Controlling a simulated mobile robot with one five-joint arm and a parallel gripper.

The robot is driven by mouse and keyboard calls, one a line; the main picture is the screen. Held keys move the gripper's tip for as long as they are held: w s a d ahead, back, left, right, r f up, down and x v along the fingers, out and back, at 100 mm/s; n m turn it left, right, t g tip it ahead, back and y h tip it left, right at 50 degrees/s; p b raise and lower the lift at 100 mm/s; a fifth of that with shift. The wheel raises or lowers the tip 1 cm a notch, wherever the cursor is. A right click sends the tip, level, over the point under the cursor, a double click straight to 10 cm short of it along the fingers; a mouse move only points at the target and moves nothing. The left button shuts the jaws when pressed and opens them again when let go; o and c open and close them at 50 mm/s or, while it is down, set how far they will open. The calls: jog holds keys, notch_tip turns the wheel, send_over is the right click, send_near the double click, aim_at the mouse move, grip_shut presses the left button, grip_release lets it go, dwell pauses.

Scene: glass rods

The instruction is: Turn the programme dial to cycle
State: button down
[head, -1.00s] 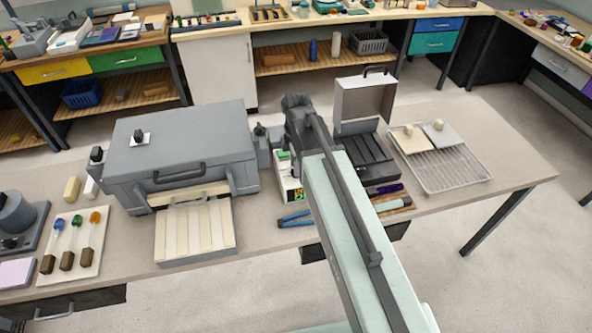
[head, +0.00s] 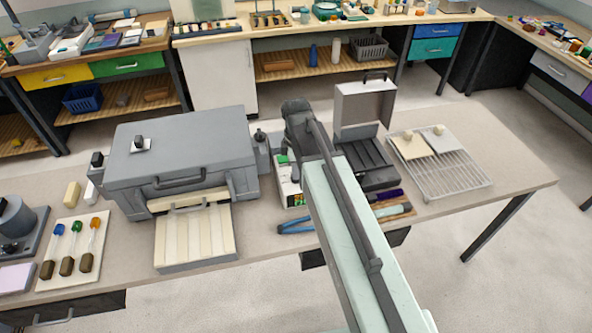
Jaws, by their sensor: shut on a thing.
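A small controller box (head: 288,184) with a pale front and a green patch stands on the bench, right of the big grey kiln (head: 180,150). My gripper (head: 302,150) is over this box, at the end of my arm, which comes in from the lower right. It is shut on the programme dial. The fingertips and the dial are hidden behind my wrist and arm, so the dial's pointer and markings cannot be read. Another black knob (head: 139,142) on a white plate sits on top of the kiln.
A slatted tray (head: 195,240) lies before the kiln. Blue-handled pliers (head: 296,227) lie below the box.

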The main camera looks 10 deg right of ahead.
jog(key=m, duration=1.1)
jog(key=shift+m, duration=0.4)
jog(key=m, duration=0.6)
jog(key=shift+a, duration=0.1)
jog(key=m, duration=0.6)
jog(key=shift+m, duration=0.3)
jog(key=c, duration=1.5)
grip_release()
